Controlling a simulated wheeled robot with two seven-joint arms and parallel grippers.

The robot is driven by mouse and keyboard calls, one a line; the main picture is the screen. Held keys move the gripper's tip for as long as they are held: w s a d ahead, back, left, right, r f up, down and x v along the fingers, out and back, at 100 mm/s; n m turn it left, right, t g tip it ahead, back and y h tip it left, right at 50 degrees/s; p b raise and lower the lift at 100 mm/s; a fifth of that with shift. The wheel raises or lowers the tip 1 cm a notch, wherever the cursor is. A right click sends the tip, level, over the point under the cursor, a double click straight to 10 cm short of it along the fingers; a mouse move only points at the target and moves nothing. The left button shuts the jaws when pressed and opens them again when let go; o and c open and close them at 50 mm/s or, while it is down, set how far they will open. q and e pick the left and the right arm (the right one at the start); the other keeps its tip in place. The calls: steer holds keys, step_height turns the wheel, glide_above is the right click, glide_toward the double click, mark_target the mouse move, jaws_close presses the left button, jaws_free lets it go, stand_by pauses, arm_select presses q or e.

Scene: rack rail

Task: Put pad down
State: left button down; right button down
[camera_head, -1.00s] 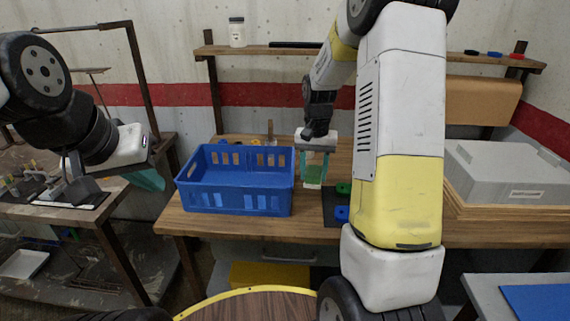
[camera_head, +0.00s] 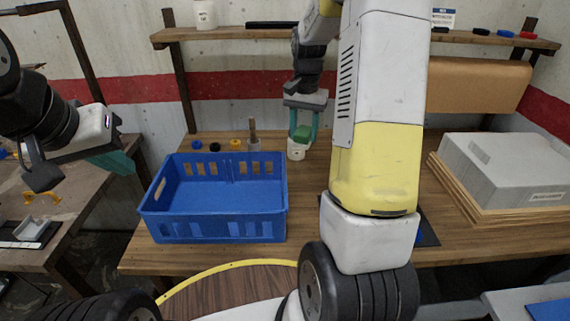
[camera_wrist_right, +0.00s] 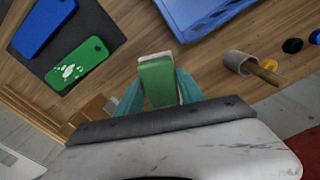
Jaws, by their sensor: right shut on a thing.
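My right gripper (camera_head: 302,128) is shut on a green pad (camera_head: 301,134), over the back of the wooden table, right of the blue crate. In the right wrist view the pad (camera_wrist_right: 158,84) sits between the teal fingers of the gripper (camera_wrist_right: 158,92), with a white edge showing. In the head view a white piece (camera_head: 297,151) shows just below the pad; I cannot tell whether it is part of the pad or a separate thing. My left gripper (camera_head: 112,160) is at the far left, apart from everything; its finger gap is not clear.
The blue crate (camera_head: 215,228) looks empty. Behind it stand a grey cup with a wooden handle (camera_head: 253,135) and small coloured discs (camera_head: 235,144). A dark mat (camera_wrist_right: 95,22) holds a green tag (camera_wrist_right: 80,62) and a blue tag (camera_wrist_right: 45,25). A grey box (camera_head: 505,160) is at right.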

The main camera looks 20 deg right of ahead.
mark_target(302, 179)
step_height(302, 179, down, 14)
steer(key=shift+r, duration=0.1)
stand_by(0.5)
steer(key=c, duration=0.7)
jaws_free()
steer(key=shift+f, duration=0.2)
steer(key=shift+c, duration=0.2)
steer(key=shift+r, duration=0.1)
step_height(302, 179, up, 12)
steer(key=shift+f, duration=0.1)
steer(key=s+a+r+n+t, duration=0.2)
steer(key=s+a+r, duration=0.2)
steer(key=s, duration=0.3)
steer(key=s+a+r+n+t+y, duration=0.1)
steer(key=s+a+r+n+t, duration=0.1)
steer(key=s+r, duration=0.4)
steer(key=s+a+r+n+t+y, duration=0.1)
steer(key=s+a+r+n, duration=0.3)
steer(key=s, duration=0.6)
steer(key=shift+a+r+t, duration=0.6)
steer(key=shift+a+r, duration=0.15)
steer(key=shift+a, duration=0.15)
